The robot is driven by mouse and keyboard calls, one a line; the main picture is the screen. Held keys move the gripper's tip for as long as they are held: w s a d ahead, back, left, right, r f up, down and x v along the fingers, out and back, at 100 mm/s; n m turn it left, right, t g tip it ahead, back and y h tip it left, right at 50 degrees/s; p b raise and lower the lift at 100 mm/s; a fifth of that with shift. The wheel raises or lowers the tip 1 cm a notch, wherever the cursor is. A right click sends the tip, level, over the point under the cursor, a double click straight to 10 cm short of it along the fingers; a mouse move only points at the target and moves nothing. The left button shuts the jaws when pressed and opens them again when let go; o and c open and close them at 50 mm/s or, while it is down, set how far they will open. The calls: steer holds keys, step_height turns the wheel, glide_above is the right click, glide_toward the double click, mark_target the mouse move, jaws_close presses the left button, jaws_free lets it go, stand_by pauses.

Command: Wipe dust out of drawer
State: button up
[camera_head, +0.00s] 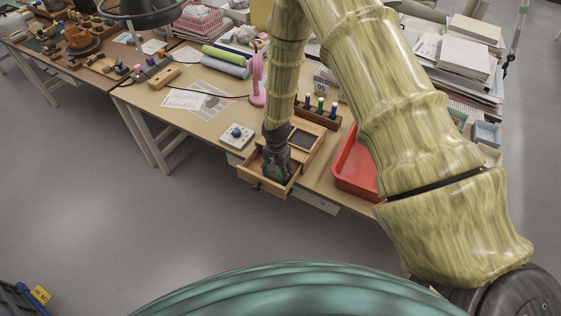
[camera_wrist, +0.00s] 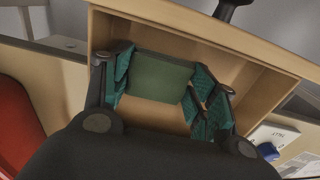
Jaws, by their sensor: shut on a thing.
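The open wooden drawer (camera_head: 246,174) sticks out from a small wooden box at the front edge of the table. In the wrist view its light wooden wall (camera_wrist: 225,38) and floor show around my gripper. My gripper (camera_head: 277,173) points down inside the drawer. In the wrist view my gripper (camera_wrist: 160,85) has its teal fingers on either side of a flat green block (camera_wrist: 158,77) and is shut on it. The block is low in the drawer; I cannot tell whether it touches the floor. I can make out no dust in either view.
A red tray (camera_head: 350,170) stands close to the right of the drawer. A white box with a blue knob (camera_head: 236,133) is to the left. A rack with coloured bottles (camera_head: 318,112) and a pink stand (camera_head: 257,85) are behind. The floor in front is clear.

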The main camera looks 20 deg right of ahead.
steer(key=shift+s+d+r, duration=0.15)
steer(key=shift+s+r, duration=0.1)
steer(key=shift+d+r+p, duration=0.1)
steer(key=shift+r+p, duration=0.4)
steer(key=shift+r, duration=0.45)
step_height(320, 180, up, 2)
steer(key=shift+r+p, duration=0.1)
steer(key=shift+p, duration=0.5)
steer(key=shift+r+p, duration=0.95)
steer(key=shift+r, duration=0.9)
